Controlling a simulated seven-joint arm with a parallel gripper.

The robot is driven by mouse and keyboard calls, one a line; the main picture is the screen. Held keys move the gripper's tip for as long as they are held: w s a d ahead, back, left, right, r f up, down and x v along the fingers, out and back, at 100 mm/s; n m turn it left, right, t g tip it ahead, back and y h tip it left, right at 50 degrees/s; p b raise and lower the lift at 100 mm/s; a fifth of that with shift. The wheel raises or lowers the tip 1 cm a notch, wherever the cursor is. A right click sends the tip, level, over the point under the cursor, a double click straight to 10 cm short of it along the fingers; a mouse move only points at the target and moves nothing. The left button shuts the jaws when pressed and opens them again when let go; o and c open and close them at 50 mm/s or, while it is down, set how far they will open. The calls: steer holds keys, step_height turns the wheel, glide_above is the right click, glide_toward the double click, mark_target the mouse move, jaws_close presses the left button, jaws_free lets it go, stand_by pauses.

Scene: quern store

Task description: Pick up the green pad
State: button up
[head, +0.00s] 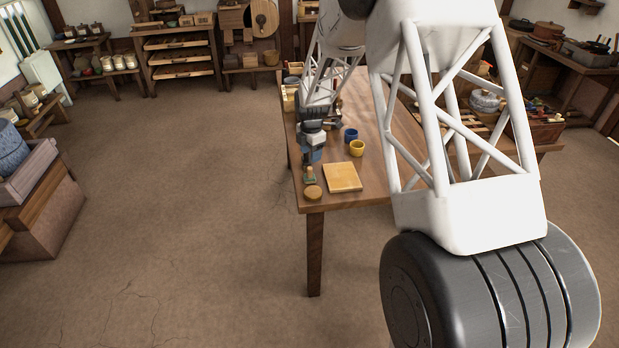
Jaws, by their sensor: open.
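A small green thing (310,181), which looks like the green pad, lies near the left front corner of the wooden table (335,197). It is small in the head view, and its upper part is hard to make out. My gripper (311,161) points down just behind and above it, near the table's left edge. The jaws are open, and I see nothing held between them. I cannot tell the exact gap between the fingertips and the green thing.
A round tan disc (313,193) lies in front of the green thing, and a square tan board (342,177) lies to its right. A yellow cup (357,148) and a blue cup (351,135) stand behind the board. My arm hides much of the table's right side.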

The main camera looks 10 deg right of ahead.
mark_target(310, 168)
steer(key=shift+w+f, duration=0.25)
steer(key=shift+f, duration=0.25)
steer(key=shift+f, duration=1.3)
steer(key=shift+w+a+f, duration=0.1)
steer(key=shift+a+f, duration=0.05)
steer(key=shift+f, duration=2.4)
jaws_close()
steer(key=shift+r, duration=0.15)
